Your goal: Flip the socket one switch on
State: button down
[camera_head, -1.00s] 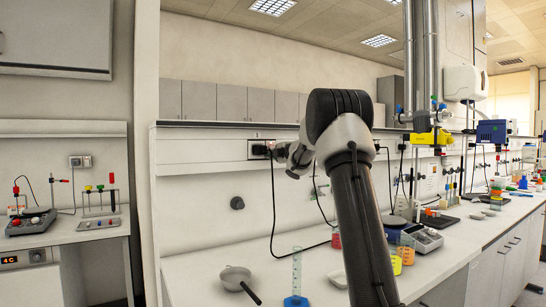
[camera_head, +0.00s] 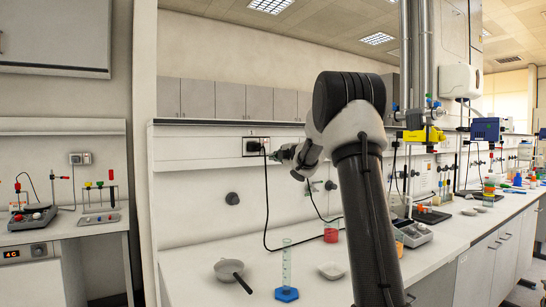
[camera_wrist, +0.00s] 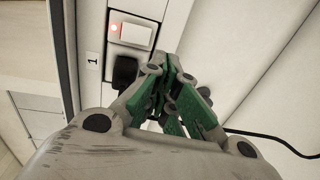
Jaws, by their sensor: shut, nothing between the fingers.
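Socket one (camera_wrist: 132,32), marked with a "1" label, is on the wall panel in the wrist view. Its white rocker switch (camera_wrist: 137,34) has a red light glowing at its left end. A black plug (camera_wrist: 125,72) sits in the socket below the switch. In the head view the socket (camera_head: 250,147) is on the wall strip, with a black cable hanging from it. My gripper (camera_wrist: 174,60) is shut and empty, its green-padded fingers together beside the plug and below the switch. In the head view my gripper (camera_head: 273,156) is just right of the socket; contact cannot be told.

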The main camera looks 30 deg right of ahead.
jog(key=shift+s+d+f, duration=0.1)
jog(key=shift+s+f, duration=0.1)
jog(key=shift+s, duration=1.1)
jog(key=shift+s+f, duration=0.15)
jog(key=shift+s, duration=1.1)
